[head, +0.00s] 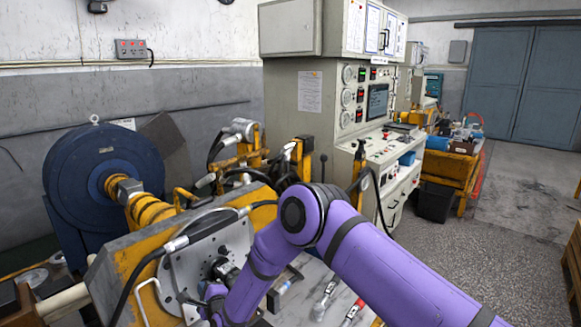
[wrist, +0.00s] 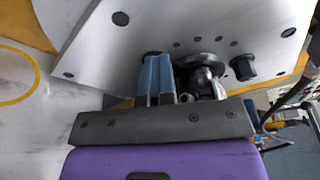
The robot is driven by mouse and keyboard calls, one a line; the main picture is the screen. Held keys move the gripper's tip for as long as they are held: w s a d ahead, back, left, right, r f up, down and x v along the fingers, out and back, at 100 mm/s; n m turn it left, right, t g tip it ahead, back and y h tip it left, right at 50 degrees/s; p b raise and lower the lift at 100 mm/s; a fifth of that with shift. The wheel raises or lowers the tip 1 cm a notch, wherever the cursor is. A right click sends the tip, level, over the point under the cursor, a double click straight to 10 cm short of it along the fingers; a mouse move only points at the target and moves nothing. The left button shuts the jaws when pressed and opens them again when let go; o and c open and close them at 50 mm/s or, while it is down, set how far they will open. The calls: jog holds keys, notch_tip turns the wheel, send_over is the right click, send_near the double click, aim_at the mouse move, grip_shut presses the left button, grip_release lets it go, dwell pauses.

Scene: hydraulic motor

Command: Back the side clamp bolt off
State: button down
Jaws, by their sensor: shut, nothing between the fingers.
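A grey metal plate (wrist: 150,22) with several dark holes fills the top of the wrist view; it also shows in the head view (head: 240,236). A black cylindrical bolt head (wrist: 243,67) sticks out of it, right of a dark round flange with a shiny metal part (wrist: 205,80) in front. My gripper (wrist: 158,60) has its blue fingers together, with nothing seen between them. Their tips overlap another dark round shape at the plate, mostly hidden behind them. I cannot tell whether they touch it, or which is the side clamp bolt. In the head view my purple arm hides the fingers.
A black hose (head: 150,262) with metal fittings crosses the yellow frame in front of the plate. A blue round machine (head: 100,180) stands at left. Hand tools (head: 325,297) lie on the bench at right. A control cabinet (head: 345,95) stands behind.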

jog(key=shift+s+a+f, duration=0.25)
jog(key=shift+a+f, duration=0.3)
jog(key=shift+f, duration=0.05)
jog(key=shift+s+a, duration=0.1)
dwell(0.5)
jog(key=shift+s+a+r, duration=0.1)
jog(key=shift+s+a, duration=0.1)
jog(key=shift+s+d+f, duration=0.25)
jog(key=shift+s, duration=0.25)
jog(key=s+d, duration=0.1)
jog(key=d, duration=0.1)
jog(key=s+d, duration=0.1)
jog(key=d, duration=0.1)
jog(key=shift+s+d, duration=0.1)
jog(key=shift+s, duration=0.2)
